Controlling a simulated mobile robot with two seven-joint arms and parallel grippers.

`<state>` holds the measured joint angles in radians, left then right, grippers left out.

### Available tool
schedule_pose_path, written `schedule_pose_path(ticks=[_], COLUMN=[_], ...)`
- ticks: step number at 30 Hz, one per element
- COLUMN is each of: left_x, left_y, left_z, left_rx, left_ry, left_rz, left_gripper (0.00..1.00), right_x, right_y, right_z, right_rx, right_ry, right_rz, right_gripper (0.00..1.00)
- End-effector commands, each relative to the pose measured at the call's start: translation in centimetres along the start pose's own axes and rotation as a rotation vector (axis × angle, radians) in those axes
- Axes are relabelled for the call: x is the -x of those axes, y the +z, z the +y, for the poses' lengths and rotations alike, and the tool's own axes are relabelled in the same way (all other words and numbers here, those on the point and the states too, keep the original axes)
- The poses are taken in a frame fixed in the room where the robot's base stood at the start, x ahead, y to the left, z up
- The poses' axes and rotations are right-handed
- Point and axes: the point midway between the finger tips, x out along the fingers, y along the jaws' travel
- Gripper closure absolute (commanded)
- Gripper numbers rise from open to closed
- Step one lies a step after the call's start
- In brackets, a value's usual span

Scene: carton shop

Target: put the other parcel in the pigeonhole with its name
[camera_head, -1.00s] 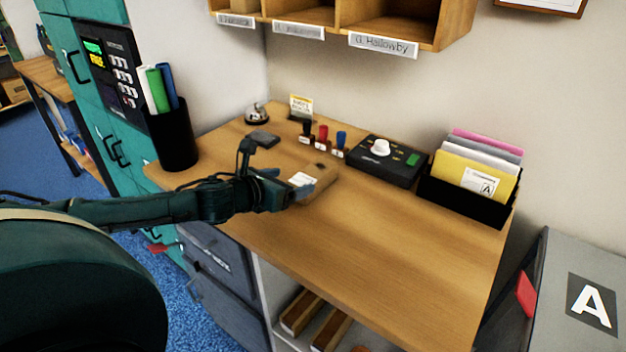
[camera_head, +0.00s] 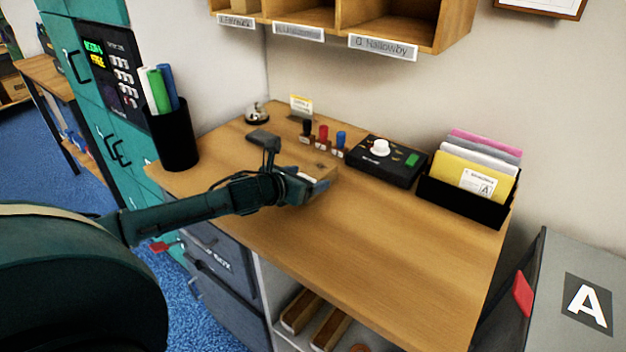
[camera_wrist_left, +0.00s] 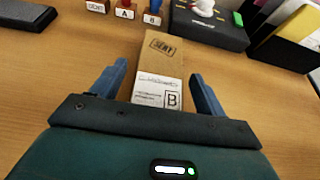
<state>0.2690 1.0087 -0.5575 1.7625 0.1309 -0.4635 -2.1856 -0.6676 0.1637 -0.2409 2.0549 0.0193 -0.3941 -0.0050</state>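The parcel is a small brown carton (camera_head: 319,169) lying on the wooden desk. In the left wrist view the parcel (camera_wrist_left: 174,45) shows a "SENT" stamp and a white label marked B; the name on it is too small to read. My left gripper (camera_head: 312,183) is open at the parcel. In the wrist view its two blue fingers (camera_wrist_left: 160,88) stand either side of the parcel's near end, with gaps showing. My right gripper is out of view.
Stamps (camera_head: 323,137), a black device with a white knob (camera_head: 380,158) and a folder rack (camera_head: 468,200) stand behind the parcel. A pen cup (camera_head: 173,140), bell (camera_head: 257,114) and dark pad (camera_head: 262,137) are at the left and back. The desk's front right (camera_head: 410,260) is clear.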

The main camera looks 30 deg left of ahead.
Motion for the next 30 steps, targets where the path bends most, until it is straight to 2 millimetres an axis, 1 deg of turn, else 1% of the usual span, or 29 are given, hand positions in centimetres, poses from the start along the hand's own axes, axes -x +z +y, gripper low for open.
schedule_pose_path(ticks=[1,2,19,23,26,30], left_x=[0.0,0.0,0.0,0.1,0.2,1.0], left_y=[0.0,0.0,0.1,0.1,0.6,2.6], left_z=[0.0,0.0,0.0,0.0,0.0,0.1], left_rx=[0.0,0.0,0.0,0.0,-0.001,-0.005], left_ry=[0.0,0.0,0.0,0.0,0.0,0.0], left_rz=[0.0,0.0,-0.002,-0.002,-0.003,-0.007], left_gripper=[0.31,0.33,0.79,0.79,0.79,0.79], right_x=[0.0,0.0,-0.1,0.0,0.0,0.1], right_y=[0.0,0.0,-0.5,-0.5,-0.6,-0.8], right_z=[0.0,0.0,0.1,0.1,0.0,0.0], right_rx=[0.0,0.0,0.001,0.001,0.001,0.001], right_ry=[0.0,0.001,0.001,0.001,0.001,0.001], right_rz=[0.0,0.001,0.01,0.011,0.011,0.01], right_gripper=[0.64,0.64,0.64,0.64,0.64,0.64])
